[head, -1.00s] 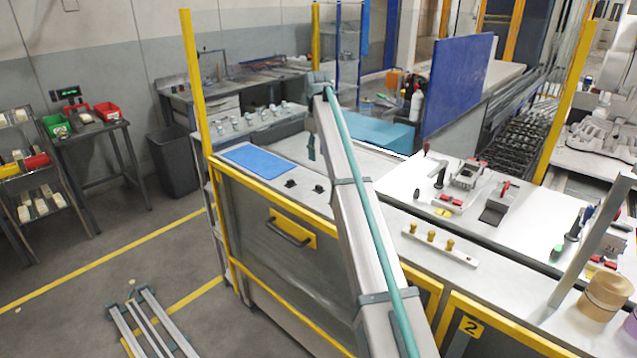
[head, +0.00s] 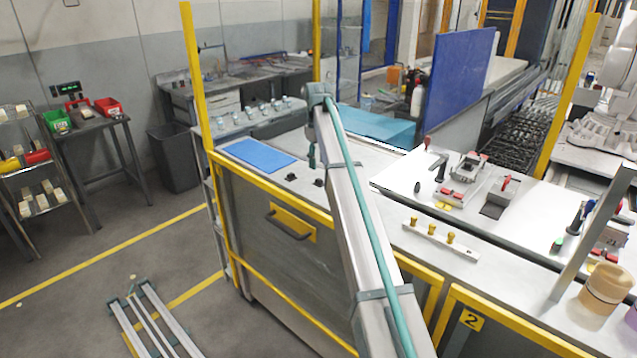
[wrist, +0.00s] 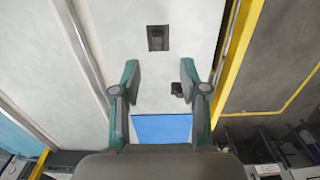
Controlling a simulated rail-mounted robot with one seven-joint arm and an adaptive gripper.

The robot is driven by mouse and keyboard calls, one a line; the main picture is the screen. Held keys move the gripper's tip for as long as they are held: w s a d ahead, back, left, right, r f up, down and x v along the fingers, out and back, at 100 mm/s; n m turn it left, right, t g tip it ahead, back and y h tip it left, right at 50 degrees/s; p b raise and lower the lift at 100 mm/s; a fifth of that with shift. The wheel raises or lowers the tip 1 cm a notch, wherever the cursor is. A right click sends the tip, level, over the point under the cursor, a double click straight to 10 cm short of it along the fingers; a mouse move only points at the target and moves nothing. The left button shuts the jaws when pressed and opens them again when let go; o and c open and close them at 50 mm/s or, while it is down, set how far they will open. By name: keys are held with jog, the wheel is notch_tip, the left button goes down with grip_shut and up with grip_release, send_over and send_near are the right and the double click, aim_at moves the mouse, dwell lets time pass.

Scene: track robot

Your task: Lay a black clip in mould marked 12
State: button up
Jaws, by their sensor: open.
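Two small black pieces that look like clips lie on the grey counter. One (head: 290,177) is beside the blue mat and the other (head: 319,182) is a little to its right. The wrist view shows the first clip (wrist: 178,90) close to the right finger and the second clip (wrist: 157,38) beyond the fingertips. My gripper (wrist: 160,72) is open and empty above the counter, with its fingers spread. In the head view only part of my gripper (head: 311,156) shows, behind my arm. I cannot make out a mould marked 12.
The blue mat (head: 259,156) lies at the counter's left end; yellow framing (head: 270,188) runs along the front edge. A white bar with yellow knobs (head: 440,238) lies to the right. Behind it, a white worktop (head: 410,179) carries clamps and a metal fixture (head: 467,166).

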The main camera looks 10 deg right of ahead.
aim_at(319, 179)
jog(key=shift+d+f+p, duration=0.15)
jog(key=shift+f+p, duration=1)
jog(key=shift+f, duration=2.25)
grip_shut()
